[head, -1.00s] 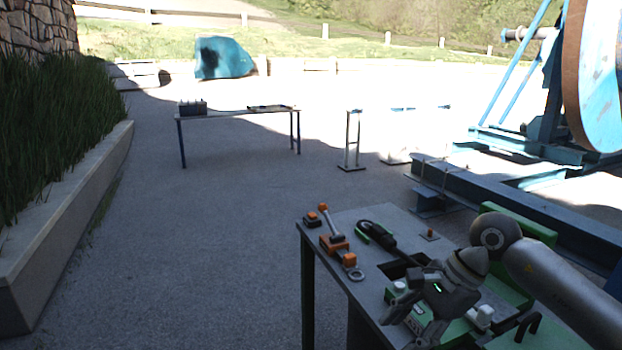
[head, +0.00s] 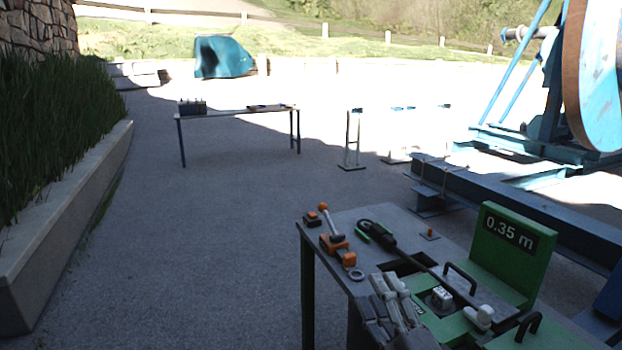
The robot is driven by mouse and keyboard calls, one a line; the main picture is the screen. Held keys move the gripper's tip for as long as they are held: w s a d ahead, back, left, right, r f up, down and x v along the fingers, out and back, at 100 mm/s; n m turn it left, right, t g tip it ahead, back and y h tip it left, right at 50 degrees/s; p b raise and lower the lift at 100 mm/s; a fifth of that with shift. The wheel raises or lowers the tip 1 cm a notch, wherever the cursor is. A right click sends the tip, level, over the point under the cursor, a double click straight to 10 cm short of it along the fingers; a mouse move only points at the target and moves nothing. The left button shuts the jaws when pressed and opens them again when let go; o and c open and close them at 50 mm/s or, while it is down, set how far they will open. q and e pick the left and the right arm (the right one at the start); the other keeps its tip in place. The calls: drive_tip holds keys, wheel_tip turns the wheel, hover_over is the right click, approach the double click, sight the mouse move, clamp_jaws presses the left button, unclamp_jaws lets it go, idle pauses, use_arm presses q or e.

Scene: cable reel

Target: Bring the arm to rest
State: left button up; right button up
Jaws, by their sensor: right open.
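My right gripper (head: 388,284) is at the bottom of the head view, low over the near left part of the grey work table (head: 345,215). Its grey fingers point away from me, and no object shows between them. It is open. It covers part of the table and of the green fixture (head: 455,327) beside it; I cannot tell whether it touches either. My left gripper is not in view.
A green block marked "0.35 m" (head: 510,240) stands on the table's right side. Open paving is at left; a blue steel frame (head: 500,205) stands behind.

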drive_tip(key=s+d+f+m+g+h, duration=0.4)
drive_tip(key=s+f+m, duration=0.15)
drive_tip(key=f, duration=0.45)
drive_tip(key=s+d+f+m+g+h, duration=0.35)
drive_tip(key=f+m, duration=0.35)
drive_tip(key=f, duration=0.3)
drive_tip(key=s+d+f+m+g+y, duration=0.15)
drive_tip(key=s+f+g, duration=0.3)
drive_tip(key=s, duration=0.45)
drive_tip(key=s+f+m+g, duration=0.3)
drive_tip(key=s+f+g, duration=0.15)
drive_tip(key=s, duration=0.45)
wheel_tip(320, 180, down, 25)
drive_tip(key=s+g+p, duration=0.1)
drive_tip(key=s+g, duration=0.1)
drive_tip(key=s+d+f+p, duration=0.1)
drive_tip(key=s+d+f, duration=0.1)
drive_tip(key=s+f, duration=1.4)
drive_tip(key=shift+s+d+g+h, duration=0.3)
drive_tip(key=shift+s+d+g, duration=0.05)
drive_tip(key=shift+s, duration=0.35)
